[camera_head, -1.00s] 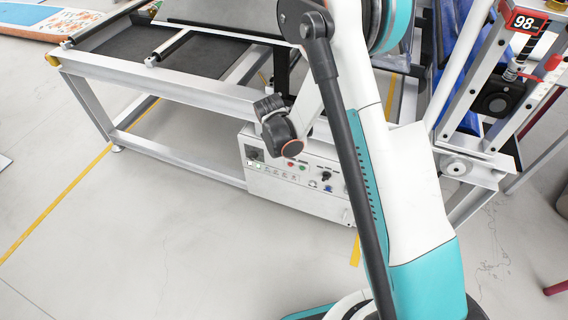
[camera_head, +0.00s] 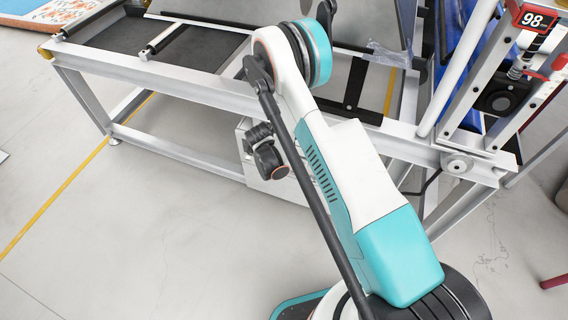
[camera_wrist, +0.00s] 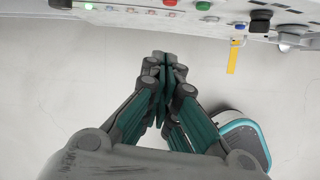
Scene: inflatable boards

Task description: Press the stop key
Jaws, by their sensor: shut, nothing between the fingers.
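A white control box (camera_head: 250,178) stands under the frame in the head view, mostly hidden behind my arm. Its panel (camera_wrist: 140,14) crosses the top edge of the wrist view, cut off above. A red button (camera_wrist: 170,3) shows there beside a green button (camera_wrist: 203,5), with a lit green key (camera_wrist: 88,5) at the left. The labels are too small to read, so I cannot tell which is the stop key. My gripper (camera_wrist: 165,60) is shut and empty, below the red button in the picture and apart from the panel.
A black knob (camera_wrist: 260,20) and a blue part (camera_wrist: 241,26) sit on the panel's right side. The metal frame (camera_head: 190,88) runs above the box. The floor (camera_head: 150,240) left of my arm is clear.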

